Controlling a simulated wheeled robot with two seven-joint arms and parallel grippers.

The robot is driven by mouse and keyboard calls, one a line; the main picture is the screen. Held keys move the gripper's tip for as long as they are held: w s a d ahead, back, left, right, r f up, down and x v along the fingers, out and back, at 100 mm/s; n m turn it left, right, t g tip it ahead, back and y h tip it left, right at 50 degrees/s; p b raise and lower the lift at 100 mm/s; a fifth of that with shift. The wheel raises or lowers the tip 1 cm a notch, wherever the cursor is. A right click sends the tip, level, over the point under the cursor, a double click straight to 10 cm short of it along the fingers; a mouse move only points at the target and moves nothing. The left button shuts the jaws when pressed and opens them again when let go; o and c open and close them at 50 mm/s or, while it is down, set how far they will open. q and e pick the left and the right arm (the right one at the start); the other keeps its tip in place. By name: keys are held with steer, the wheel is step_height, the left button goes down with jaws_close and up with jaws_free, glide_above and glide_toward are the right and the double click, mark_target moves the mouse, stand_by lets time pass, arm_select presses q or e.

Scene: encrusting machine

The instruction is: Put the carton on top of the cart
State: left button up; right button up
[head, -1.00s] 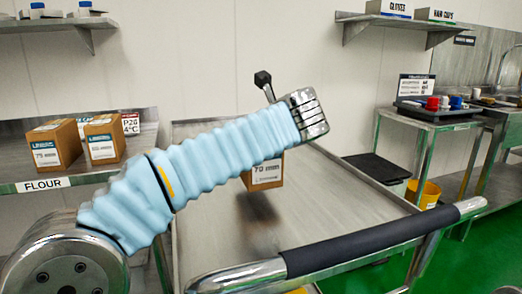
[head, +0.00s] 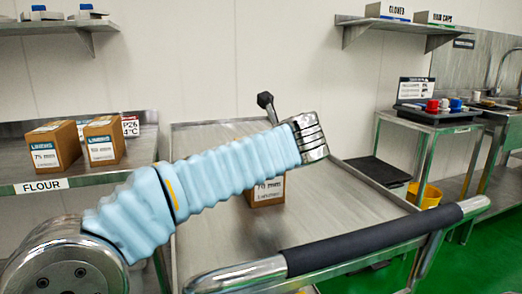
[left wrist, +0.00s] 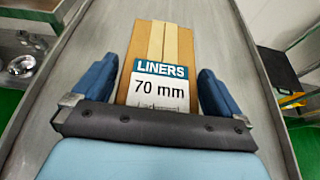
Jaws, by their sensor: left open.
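The carton (head: 267,192), a brown box with a white and teal label, sits on the steel top of the cart (head: 330,215). In the left wrist view the carton (left wrist: 160,75) reads "LINERS 70 mm" and lies between the two blue fingers of my left gripper (left wrist: 156,88). The fingers are open, with a gap on each side of the carton. In the head view my blue-sleeved left arm covers the carton's upper part and hides the fingers. My right gripper is not in view.
Two similar cartons (head: 56,146) (head: 104,141) stand on the flour shelf (head: 100,172) at left. The cart's dark handle (head: 375,240) crosses the front. A side table (head: 425,118) with small containers stands at right. The cart top around the carton is clear.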

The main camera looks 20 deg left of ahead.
arm_select(q)
steer(key=v, duration=1.2)
steer(key=shift+p, duration=0.3)
stand_by(0.8)
